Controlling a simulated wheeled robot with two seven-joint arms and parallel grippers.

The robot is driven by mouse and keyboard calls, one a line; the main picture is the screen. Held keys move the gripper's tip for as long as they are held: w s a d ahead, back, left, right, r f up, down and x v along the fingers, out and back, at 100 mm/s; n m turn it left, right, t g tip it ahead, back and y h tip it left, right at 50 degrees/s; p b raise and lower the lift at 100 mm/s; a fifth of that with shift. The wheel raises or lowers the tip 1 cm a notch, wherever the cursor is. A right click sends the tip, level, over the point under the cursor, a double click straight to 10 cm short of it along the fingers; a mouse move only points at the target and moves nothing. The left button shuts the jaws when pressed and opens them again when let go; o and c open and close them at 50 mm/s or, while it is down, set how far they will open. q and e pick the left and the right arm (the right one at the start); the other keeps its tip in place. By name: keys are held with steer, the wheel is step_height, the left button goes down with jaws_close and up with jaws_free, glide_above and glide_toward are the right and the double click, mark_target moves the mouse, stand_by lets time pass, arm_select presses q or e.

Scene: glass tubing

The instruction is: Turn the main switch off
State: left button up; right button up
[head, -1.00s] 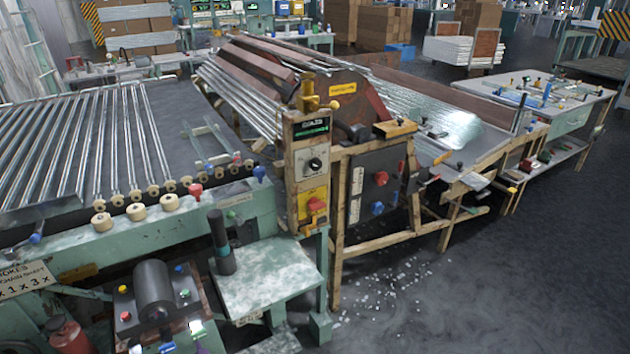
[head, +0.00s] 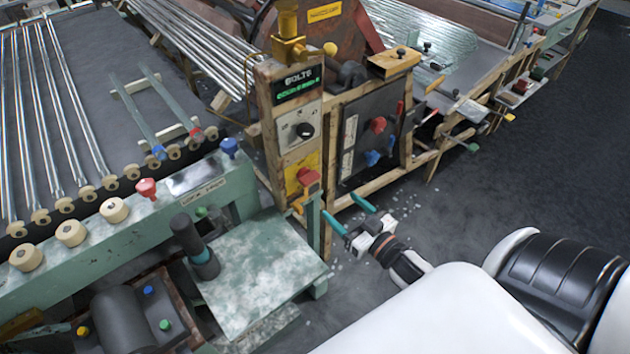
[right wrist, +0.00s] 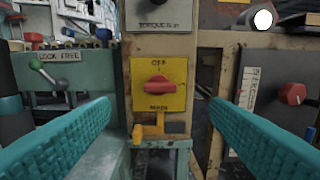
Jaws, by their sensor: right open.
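The main switch is a red rotary knob (head: 307,177) on a yellow plate (head: 296,163), low on the narrow upright control post. In the right wrist view the red knob (right wrist: 158,88) sits near the middle of its yellow plate (right wrist: 172,66), its grip lying about level. The lettering above and below it is too small to read surely. My right gripper (head: 348,212) is open and empty, with teal fingers pointing at the post. In the right wrist view its fingers (right wrist: 160,112) frame the switch from both sides, apart from it. My left gripper is not in view.
A black dial (head: 304,131) and a lit green display (head: 298,90) sit above the switch. A yellow fitting (right wrist: 150,126) juts out below it. A dark panel (head: 362,120) with red and blue knobs stands right; a green table (head: 255,262) lies left. Floor before the panel is open.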

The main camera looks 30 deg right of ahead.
mark_target(313, 181)
steer(key=w, duration=1.1)
steer(key=shift+w+a+f+p, duration=0.15)
steer(key=shift+w+a+p, duration=0.05)
steer(key=shift+a+p, duration=0.2)
steer(key=c, duration=1)
